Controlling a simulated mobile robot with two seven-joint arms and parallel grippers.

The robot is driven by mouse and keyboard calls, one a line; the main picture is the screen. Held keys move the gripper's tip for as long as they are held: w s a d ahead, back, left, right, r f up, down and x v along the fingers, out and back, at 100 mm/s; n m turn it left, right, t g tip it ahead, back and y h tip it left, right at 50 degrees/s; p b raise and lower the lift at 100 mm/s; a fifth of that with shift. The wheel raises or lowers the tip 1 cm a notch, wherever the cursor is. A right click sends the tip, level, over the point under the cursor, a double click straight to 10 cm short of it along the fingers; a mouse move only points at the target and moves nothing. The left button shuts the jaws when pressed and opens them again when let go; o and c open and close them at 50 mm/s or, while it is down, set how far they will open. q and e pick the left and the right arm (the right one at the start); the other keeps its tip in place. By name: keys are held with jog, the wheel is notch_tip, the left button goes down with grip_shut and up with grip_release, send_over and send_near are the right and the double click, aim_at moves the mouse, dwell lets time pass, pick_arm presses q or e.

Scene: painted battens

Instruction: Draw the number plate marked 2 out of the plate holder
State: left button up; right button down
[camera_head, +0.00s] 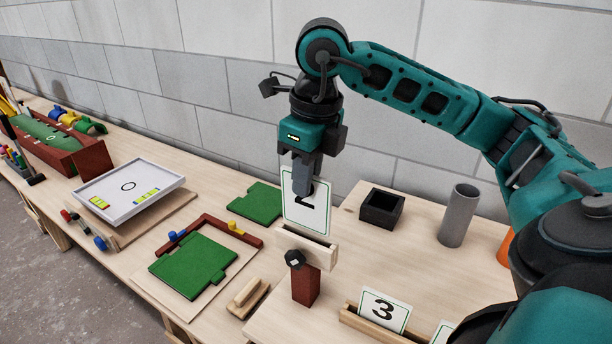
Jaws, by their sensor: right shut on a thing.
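The white number plate marked 2 (297,215) has a green border and stands upright, its digit partly covered by a finger. My right gripper (303,183) is shut on its upper part from above. Directly below is the pale wooden plate holder (312,250), on a dark red post (306,286) with a black knob (294,259) at the front. The plate's lower edge meets the holder's slot in the picture; I cannot tell whether it is still inside. My left gripper is not in view.
A wooden rack (374,326) with a plate marked 3 (384,310) stands front right, beside my arm. A black open box (382,208) and grey tube (459,215) stand behind. Green boards (193,263) and a white tray (128,188) lie left. A wall closes the back.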

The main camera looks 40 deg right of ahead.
jog(key=shift+r, duration=0.1)
jog(key=shift+r, duration=1.4)
